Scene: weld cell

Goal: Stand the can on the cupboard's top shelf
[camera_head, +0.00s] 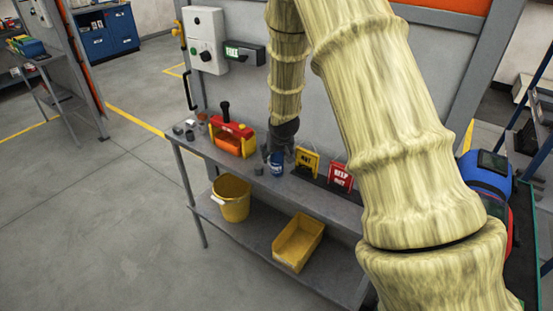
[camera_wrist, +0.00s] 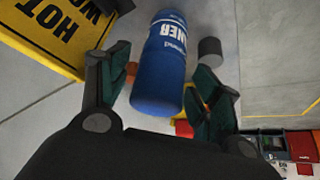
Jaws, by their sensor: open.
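The blue can (camera_head: 277,170), with white lettering, stands on the grey bench's upper top. In the wrist view the can (camera_wrist: 160,75) lies between the two fingers of my gripper (camera_wrist: 165,85), with a visible gap at the left finger. My gripper (camera_head: 277,153) reaches down over the can in the head view and hides part of it. The jaws are open. I cannot make out a cupboard with a top shelf for certain; a blue cabinet (camera_head: 110,32) stands far back at the left.
On the bench (camera_head: 205,151) are a red and yellow toolbox (camera_head: 233,138), small grey pieces, a yellow HOT WORK sign (camera_head: 307,162) and a red KEEP OUT sign (camera_head: 340,177). Below are a yellow bucket (camera_head: 231,198) and yellow bin (camera_head: 298,242). Floor at left is clear.

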